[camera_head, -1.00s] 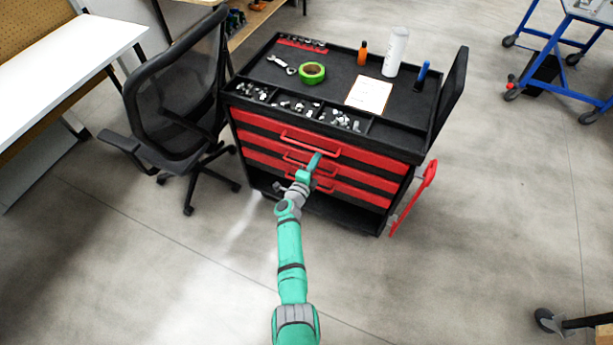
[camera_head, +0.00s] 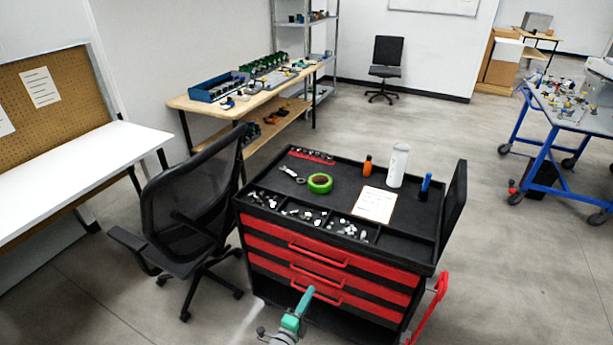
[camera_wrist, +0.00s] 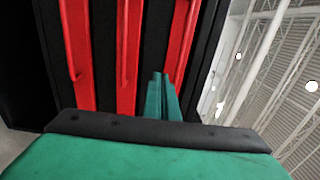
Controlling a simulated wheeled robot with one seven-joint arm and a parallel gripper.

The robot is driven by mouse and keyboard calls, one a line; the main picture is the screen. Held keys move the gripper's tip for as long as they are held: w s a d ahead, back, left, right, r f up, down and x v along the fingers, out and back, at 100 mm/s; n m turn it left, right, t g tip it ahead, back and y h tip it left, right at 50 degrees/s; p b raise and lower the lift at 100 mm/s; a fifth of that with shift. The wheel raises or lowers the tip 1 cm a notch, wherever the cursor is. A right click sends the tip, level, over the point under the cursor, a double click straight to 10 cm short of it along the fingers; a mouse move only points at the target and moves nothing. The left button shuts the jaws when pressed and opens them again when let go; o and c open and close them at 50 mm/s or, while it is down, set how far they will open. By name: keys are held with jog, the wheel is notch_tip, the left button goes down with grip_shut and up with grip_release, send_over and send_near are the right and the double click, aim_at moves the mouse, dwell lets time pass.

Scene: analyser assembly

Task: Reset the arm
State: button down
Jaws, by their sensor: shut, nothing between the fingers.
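My gripper (camera_wrist: 162,95) shows in the wrist view as two green fingers held together, with nothing between them. It faces the red drawer fronts of the tool cart, which appear turned sideways there. In the head view, my green and grey arm end (camera_head: 294,318) is at the bottom edge, in front of the lower drawers of the black and red tool cart (camera_head: 262,238). Most of my arm is below the picture. Whether the fingers touch the cart cannot be told. The drawers look closed.
A black office chair (camera_head: 190,215) stands close to the cart's left side. A red handle (camera_head: 432,305) sticks out at the cart's lower right. A white table (camera_head: 70,175) is at the left, a blue-framed table (camera_head: 548,150) at the right.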

jog(key=s+d+r+n+t+y, duration=0.1)
jog(key=s+r+n+y, duration=0.15)
jog(key=s+n, duration=0.7)
jog(key=s+d+r+n+t+y, duration=0.1)
jog(key=s+n+y, duration=0.2)
jog(key=s, duration=1.4)
jog(key=s+a+r+n+g+y, duration=0.1)
jog(key=s+r+n, duration=0.4)
jog(key=s, duration=0.5)
jog(key=s+a+r+n+g+y, duration=0.1)
jog(key=s+a+r+n, duration=0.1)
jog(key=s+r+n, duration=0.3)
jog(key=s+r, duration=0.3)
jog(key=s, duration=0.3)
jog(key=shift+s+r+n+g, duration=0.2)
jog(key=shift+r+n+g, duration=0.15)
jog(key=shift+g, duration=0.05)
